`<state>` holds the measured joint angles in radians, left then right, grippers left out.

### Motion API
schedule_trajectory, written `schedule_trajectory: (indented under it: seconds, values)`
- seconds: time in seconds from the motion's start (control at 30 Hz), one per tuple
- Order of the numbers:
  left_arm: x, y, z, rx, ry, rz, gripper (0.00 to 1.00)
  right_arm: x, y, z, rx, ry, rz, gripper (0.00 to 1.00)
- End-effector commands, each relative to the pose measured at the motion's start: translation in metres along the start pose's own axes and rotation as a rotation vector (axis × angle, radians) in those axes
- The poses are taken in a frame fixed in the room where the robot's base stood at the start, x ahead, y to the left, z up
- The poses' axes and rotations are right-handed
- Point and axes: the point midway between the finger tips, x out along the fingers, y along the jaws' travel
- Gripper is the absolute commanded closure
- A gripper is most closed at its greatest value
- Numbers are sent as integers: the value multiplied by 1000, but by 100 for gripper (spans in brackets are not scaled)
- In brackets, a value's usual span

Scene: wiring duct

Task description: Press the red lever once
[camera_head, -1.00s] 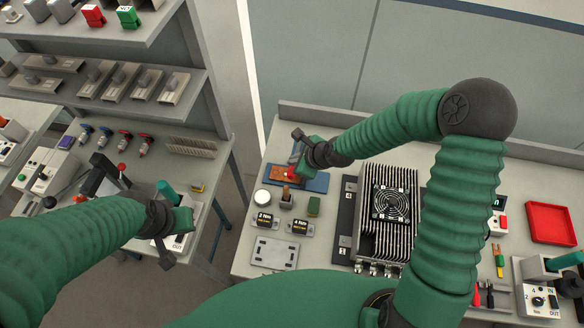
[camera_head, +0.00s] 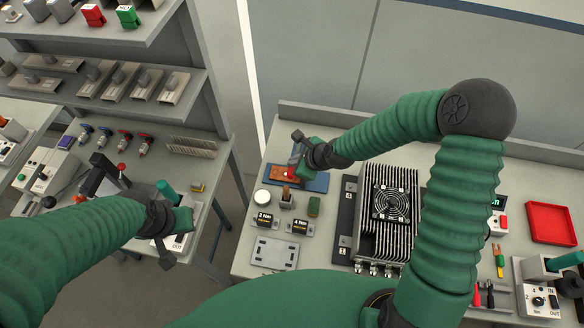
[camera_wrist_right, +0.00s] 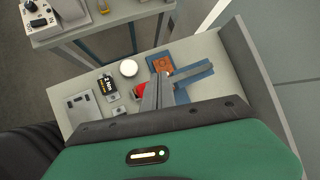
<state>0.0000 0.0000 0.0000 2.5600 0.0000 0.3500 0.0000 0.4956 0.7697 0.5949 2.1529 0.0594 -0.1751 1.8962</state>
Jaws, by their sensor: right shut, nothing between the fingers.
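An orange-red plate (camera_head: 283,174) sits on a blue base at the back left of the right-hand bench. It also shows in the right wrist view (camera_wrist_right: 160,64). My right gripper (camera_head: 294,158) is shut and empty, low over this base. In the right wrist view its fingers (camera_wrist_right: 159,87) are together, just right of a red rounded part (camera_wrist_right: 141,90) they partly hide. I cannot tell whether they touch it, or whether it is the red lever. My left gripper (camera_head: 179,221) is over the left bench; its jaw state is unclear.
A finned block with a fan (camera_head: 392,203) stands right of the base. A white round button (camera_head: 262,197), small torque boxes (camera_head: 299,227) and a grey plate (camera_head: 274,253) lie in front. A red tray (camera_head: 551,223) is at far right.

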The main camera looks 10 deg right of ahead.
Motion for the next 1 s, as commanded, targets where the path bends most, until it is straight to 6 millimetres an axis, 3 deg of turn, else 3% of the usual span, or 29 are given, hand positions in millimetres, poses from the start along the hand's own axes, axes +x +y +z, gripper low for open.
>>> schedule_trajectory:
  seconds: [1.0]
  values:
    - [6,0,1,0,0,0,100,7,6,-5,1,0,0,100]
